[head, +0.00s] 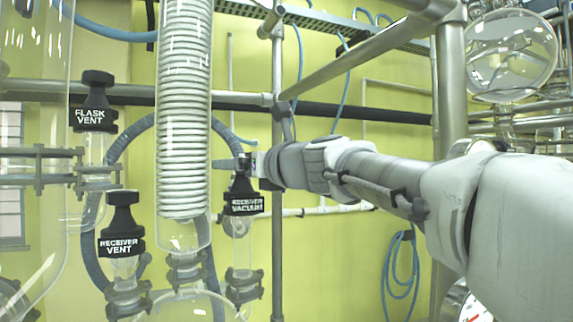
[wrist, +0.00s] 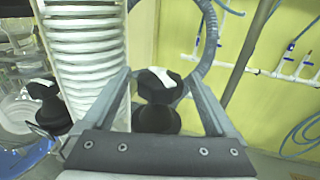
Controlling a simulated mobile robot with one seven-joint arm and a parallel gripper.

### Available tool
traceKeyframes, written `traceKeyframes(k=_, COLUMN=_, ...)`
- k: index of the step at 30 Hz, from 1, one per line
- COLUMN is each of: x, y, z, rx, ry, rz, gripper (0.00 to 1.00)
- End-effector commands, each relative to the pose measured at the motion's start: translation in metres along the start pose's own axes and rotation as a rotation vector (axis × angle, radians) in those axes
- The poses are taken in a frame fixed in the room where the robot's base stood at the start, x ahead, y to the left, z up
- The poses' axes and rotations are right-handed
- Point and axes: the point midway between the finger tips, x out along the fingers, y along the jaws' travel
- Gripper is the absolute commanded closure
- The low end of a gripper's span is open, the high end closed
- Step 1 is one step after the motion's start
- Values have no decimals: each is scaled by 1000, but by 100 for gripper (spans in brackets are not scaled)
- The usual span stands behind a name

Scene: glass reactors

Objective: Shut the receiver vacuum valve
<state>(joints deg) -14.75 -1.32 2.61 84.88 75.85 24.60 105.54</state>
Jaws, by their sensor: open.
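The receiver vacuum valve (head: 243,205) has a black knob with a white "RECEIVER VACUUM" label and sits on a glass stem right of the coiled condenser. My gripper (head: 243,163) reaches in from the right at the top of this knob in the head view. In the wrist view, my gripper (wrist: 158,78) is open, with one finger on each side of a black knob (wrist: 157,120). The gripper's dark palm edge covers the lower part of the view. I cannot tell whether the fingers touch the knob.
The coiled glass condenser (head: 185,110) stands close on the left of the valve. The receiver vent valve (head: 122,225) and flask vent valve (head: 95,100) are further left. A metal upright (head: 278,120) stands behind my wrist. Blue hoses (head: 400,270) hang on the yellow wall.

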Motion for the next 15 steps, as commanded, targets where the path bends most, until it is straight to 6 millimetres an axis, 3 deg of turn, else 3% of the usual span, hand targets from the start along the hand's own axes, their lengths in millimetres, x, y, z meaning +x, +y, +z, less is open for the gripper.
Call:
traceKeyframes(k=2, x=0, y=0, z=0, rx=0, ry=0, rz=0, gripper=8)
traceKeyframes(k=15, x=0, y=0, z=0, rx=1, ry=0, rz=0, gripper=87)
